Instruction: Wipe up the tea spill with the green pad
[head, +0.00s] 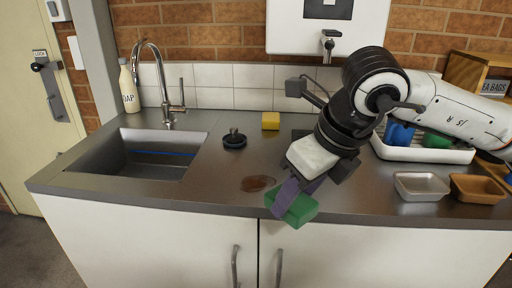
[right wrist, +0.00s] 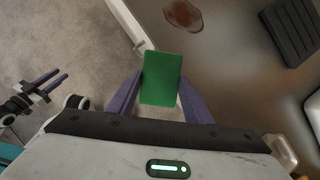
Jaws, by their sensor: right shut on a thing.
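The tea spill (head: 258,184) is a brown patch on the steel counter near its front edge, and it also shows at the top of the right wrist view (right wrist: 184,16). My right gripper (head: 290,196) is shut on the green pad (head: 298,210), its purple fingers on either side of it. The pad is tilted at the counter's front edge, right of the spill and apart from it. In the right wrist view the pad (right wrist: 162,78) sits between the fingers. My left gripper (right wrist: 50,82) shows only in that view, over the floor, its two fingers apart and empty.
The sink (head: 150,155) is at the left, with a tap (head: 165,90) and soap bottle (head: 127,88). A black round object (head: 234,139) and a yellow block (head: 270,121) stand behind the spill. A metal tray (head: 421,187), brown tray (head: 478,188) and white rack (head: 430,155) are right.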

